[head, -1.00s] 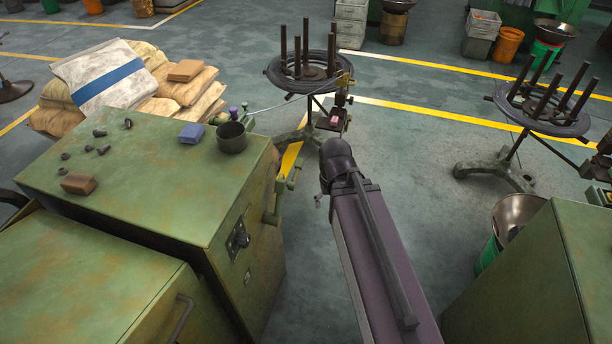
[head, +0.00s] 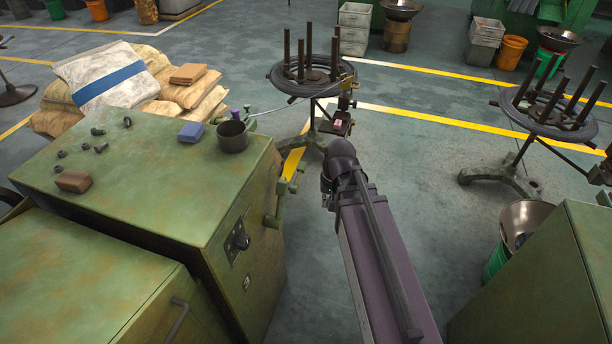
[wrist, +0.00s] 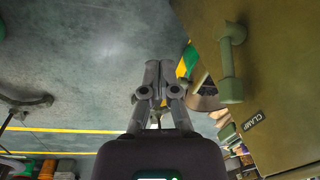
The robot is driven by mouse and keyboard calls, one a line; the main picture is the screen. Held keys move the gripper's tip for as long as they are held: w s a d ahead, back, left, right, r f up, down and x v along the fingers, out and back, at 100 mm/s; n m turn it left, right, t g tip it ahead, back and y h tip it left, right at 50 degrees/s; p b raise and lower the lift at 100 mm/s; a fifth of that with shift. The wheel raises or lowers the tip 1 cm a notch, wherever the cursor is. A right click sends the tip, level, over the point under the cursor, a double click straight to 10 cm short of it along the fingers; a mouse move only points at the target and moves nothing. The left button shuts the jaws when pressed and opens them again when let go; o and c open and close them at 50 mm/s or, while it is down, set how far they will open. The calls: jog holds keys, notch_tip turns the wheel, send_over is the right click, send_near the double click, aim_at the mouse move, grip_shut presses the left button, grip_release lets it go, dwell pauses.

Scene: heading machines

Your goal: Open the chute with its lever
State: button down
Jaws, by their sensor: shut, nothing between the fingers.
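My gripper (wrist: 158,70) is shut and empty in the wrist view, with its fingers together over the floor. A plate reading CLAMP (wrist: 252,121) is beside that handle. In the head view, green lever-like fittings (head: 274,212) stick out from the right side of the green machine (head: 150,190). My arm hides the gripper there. I cannot tell which fitting is the chute lever, and no chute is clearly visible.
A wire-coil stand (head: 310,75) stands ahead. Open floor lies between.

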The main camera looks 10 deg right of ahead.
jog(key=w+d+f+m+t+y+b, duration=0.2)
jog(key=w+f+m+y+b, duration=0.35)
jog(key=w+f+b, duration=0.7)
jog(key=w+d+f+m+t+y+b, duration=0.1)
jog(key=w+f+m+t+y+b, duration=0.2)
jog(key=w+f+m+b, duration=0.95)
jog(key=w+d+f+t+y+b, duration=0.2)
jog(key=w+d+b, duration=0.4)
jog(key=w+b, duration=0.6)
jog(key=shift+w+d+f+m+t+b, duration=0.2)
jog(key=shift+w+f+m+t+b, duration=0.15)
jog(key=shift+b, duration=0.8)
jog(key=shift+a, duration=0.1)
jog(key=b+x, duration=0.3)
jog(key=x, duration=0.6)
jog(key=shift+s+a+r+p, duration=0.15)
jog(key=shift+a+r+p, duration=0.05)
jog(key=shift+r+p, duration=0.4)
jog(key=shift+s+a+r+p, duration=0.15)
jog(key=shift+a+r+p, duration=0.05)
jog(key=shift+r+p, duration=0.4)
jog(key=shift+s+a+r+p, duration=0.15)
jog(key=shift+a+r+p, duration=0.05)
jog(key=shift+r+p, duration=0.4)
